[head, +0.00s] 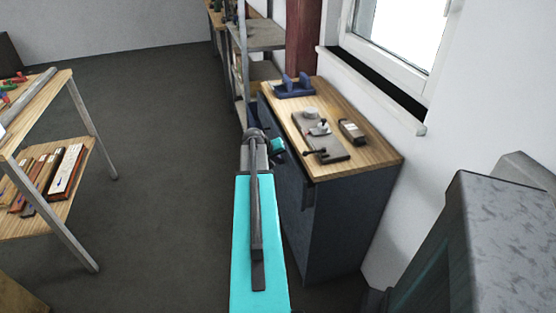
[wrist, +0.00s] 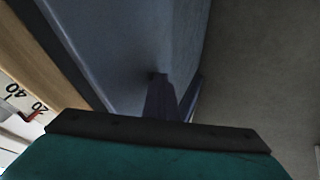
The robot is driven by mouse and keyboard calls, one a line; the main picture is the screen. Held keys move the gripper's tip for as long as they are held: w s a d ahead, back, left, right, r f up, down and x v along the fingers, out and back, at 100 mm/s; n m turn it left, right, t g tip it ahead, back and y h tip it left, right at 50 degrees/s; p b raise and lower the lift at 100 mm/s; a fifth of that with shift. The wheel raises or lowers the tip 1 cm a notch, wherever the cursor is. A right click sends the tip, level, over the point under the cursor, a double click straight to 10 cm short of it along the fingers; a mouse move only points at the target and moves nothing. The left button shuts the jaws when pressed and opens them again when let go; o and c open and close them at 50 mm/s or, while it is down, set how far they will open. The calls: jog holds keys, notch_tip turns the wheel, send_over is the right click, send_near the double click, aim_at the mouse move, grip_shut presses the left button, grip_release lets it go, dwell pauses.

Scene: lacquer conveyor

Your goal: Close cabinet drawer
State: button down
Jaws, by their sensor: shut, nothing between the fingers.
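The cabinet (head: 345,215) is dark blue-grey with a wooden top and stands right of centre in the head view. Its front faces left, and my arm partly covers it. My gripper (head: 278,147) is at the upper part of this front, and its fingertips are hidden in the head view. In the wrist view, the shut, empty fingers (wrist: 160,97) point at a blue-grey panel (wrist: 130,45) close ahead. Whether they touch it is unclear. A thin blue edge (wrist: 193,97) shows just right of them. How far the drawer stands out cannot be told.
On the cabinet top are a blue hole punch (head: 294,86), a grey plate with small parts (head: 320,137) and a dark box (head: 352,131). A shelf table (head: 88,130) with books stands left. A window (head: 400,35) is at right. The floor between is clear.

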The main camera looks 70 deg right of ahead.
jog(key=shift+a, duration=0.1)
jog(key=shift+w, duration=0.15)
jog(key=w+a+r+b, duration=0.1)
jog(key=w+a+r, duration=0.3)
jog(key=a+r, duration=0.4)
jog(key=shift+a+b, duration=0.15)
jog(key=shift+b, duration=0.2)
dwell(0.4)
jog(key=shift+w, duration=0.1)
